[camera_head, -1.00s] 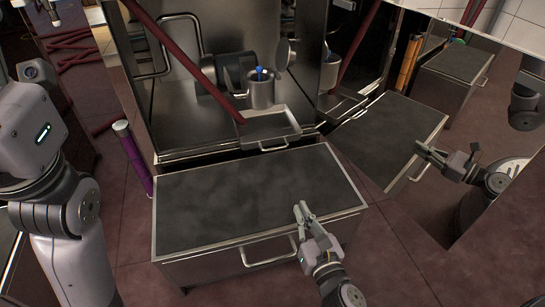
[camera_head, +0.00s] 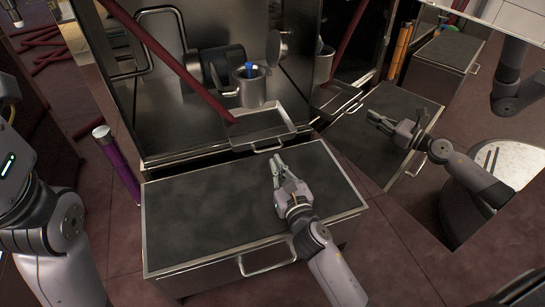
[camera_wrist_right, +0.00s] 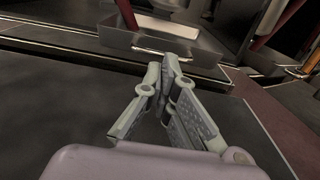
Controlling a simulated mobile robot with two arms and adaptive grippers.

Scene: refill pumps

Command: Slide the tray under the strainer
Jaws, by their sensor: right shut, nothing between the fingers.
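The shallow metal tray (camera_head: 264,124), with a wire handle on its front, sits behind the dark worktop at the foot of the metal cabinet. The lower end of a slanted red pipe is at its back left. In the right wrist view the tray (camera_wrist_right: 118,38) lies just ahead of my fingers. My right gripper (camera_head: 277,163) is shut and empty over the worktop, a little short of the tray's handle and apart from it. I cannot tell for sure which part is the strainer. My left arm shows at the left edge, but its gripper is out of view.
A metal pot (camera_head: 249,88) with a blue item in it stands behind the tray. The dark worktop (camera_head: 205,215) is clear and has a front handle. A purple cylinder (camera_head: 119,163) leans at its left. A shiny panel at the right mirrors my arm and the worktop.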

